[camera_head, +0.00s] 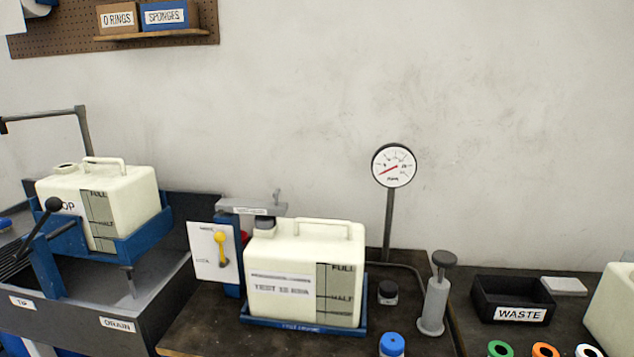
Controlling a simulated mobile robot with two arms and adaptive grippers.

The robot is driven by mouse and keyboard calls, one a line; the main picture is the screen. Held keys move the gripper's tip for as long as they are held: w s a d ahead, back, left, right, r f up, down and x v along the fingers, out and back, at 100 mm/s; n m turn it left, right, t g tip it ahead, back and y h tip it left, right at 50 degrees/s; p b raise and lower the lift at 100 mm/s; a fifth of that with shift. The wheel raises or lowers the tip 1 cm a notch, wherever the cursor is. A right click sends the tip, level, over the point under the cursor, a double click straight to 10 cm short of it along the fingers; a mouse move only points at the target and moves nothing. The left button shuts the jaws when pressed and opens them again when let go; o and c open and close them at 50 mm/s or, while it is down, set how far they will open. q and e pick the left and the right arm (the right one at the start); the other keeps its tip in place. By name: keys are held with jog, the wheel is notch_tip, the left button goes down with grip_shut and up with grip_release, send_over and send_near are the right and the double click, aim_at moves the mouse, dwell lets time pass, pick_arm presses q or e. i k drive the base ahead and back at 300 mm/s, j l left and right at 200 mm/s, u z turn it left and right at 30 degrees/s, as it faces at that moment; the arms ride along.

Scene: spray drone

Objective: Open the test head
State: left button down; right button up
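The test head (252,208) is a grey labelled arm on a blue post (230,255), reaching right over the cream test tank (305,272). A dark round piece (265,222) under the arm sits at the tank's top left; whether it touches the tank's neck I cannot tell. A yellow lever (220,246) points roughly upright on a white panel (205,252) left of the tank; the panel's small lettering is hard to read. The tank stands in a blue tray (300,327). Neither of my grippers shows.
A pressure gauge (393,166) stands behind the tank. Right of it are a black-capped jar (388,293), a grey hand pump (436,295), a blue-capped bottle (392,345) and a WASTE bin (512,302). Another tank (128,205) sits in a blue cradle over a sink at left.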

aim_at(263, 209)
jog(key=i+u, duration=0.2)
jog(key=i, duration=0.35)
jog(key=i+l+u, duration=0.2)
jog(key=i, duration=0.4)
jog(key=j, duration=0.1)
